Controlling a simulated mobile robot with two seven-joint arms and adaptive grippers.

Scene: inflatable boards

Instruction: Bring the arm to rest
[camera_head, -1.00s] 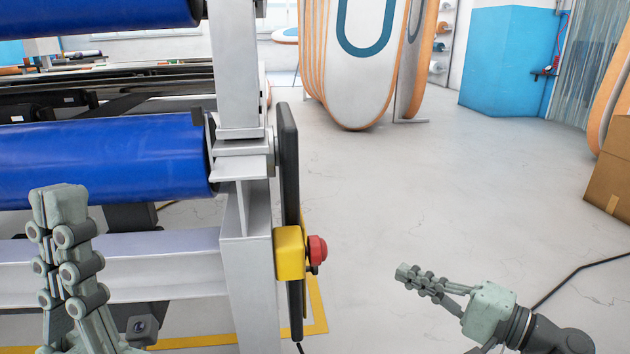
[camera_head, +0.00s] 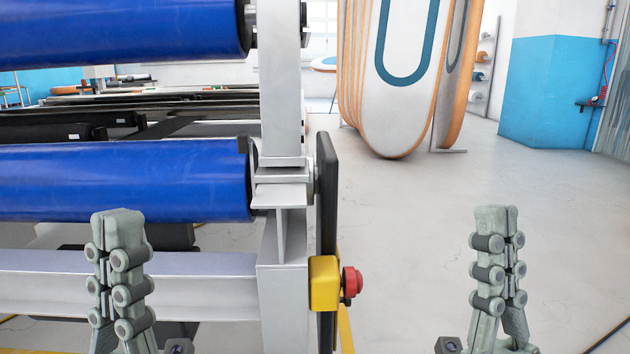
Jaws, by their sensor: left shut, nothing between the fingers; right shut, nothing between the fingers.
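My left gripper (camera_head: 118,222) is at the lower left, pointing up, in front of the grey machine frame's lower beam. Its grey-green fingers are closed together with nothing between them. My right gripper (camera_head: 496,217) is at the lower right, also upright, over the open floor. Its fingers are shut and empty. Both grippers stand at about the same height in the head view. The arms behind them are mostly below the picture's edge.
A machine with blue rollers (camera_head: 120,182) and a grey frame (camera_head: 283,290) fills the left. A yellow box (camera_head: 323,284) with a red button (camera_head: 351,281) sits on its right side. Large white and orange boards (camera_head: 400,100) stand behind. The floor (camera_head: 420,225) at right is clear.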

